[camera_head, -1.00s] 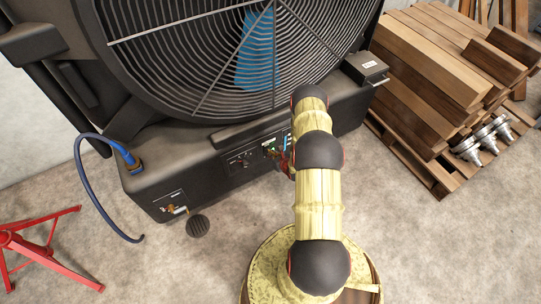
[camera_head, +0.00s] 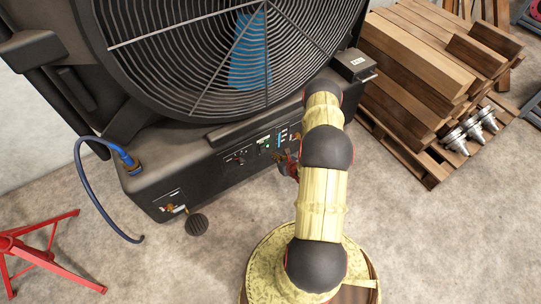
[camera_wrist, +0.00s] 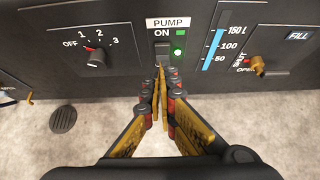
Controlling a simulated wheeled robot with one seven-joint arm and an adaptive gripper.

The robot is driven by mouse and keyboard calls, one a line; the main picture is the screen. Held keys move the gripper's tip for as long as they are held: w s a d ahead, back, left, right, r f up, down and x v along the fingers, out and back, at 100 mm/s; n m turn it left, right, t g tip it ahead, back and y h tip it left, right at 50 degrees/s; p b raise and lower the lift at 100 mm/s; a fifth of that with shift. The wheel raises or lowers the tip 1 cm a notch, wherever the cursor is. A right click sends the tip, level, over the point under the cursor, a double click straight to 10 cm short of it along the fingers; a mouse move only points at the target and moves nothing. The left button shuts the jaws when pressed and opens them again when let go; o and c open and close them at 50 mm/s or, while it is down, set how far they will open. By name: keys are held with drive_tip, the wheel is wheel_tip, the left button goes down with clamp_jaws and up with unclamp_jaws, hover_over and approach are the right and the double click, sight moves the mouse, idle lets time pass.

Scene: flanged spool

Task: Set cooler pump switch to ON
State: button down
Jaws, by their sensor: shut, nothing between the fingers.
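The cooler (camera_head: 215,165) is a large black unit with a round fan grille. Its pump switch (camera_wrist: 163,47) is a small dark rocker under the "PUMP" and "ON" labels in the wrist view. A round green light (camera_wrist: 178,52) glows beside it, with a green rectangle above. My gripper (camera_wrist: 160,74) is shut and empty, its fingertips just below the switch in the picture. I cannot tell whether they touch the panel. In the head view my gripper (camera_head: 288,166) is partly hidden by my arm, in front of the panel.
A fan-speed knob (camera_wrist: 96,58) is left of the switch. A blue level gauge (camera_wrist: 214,50) and a brass fill valve (camera_wrist: 258,66) are to its right. A wood pallet stack (camera_head: 430,70) stands right of the cooler, a red stand (camera_head: 35,245) at left.

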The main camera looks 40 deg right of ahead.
drive_tip(key=shift+r+p+v, duration=0.2)
drive_tip(key=shift+p+v, duration=0.1)
drive_tip(key=shift+v, duration=1.05)
drive_tip(key=shift+w, duration=0.15)
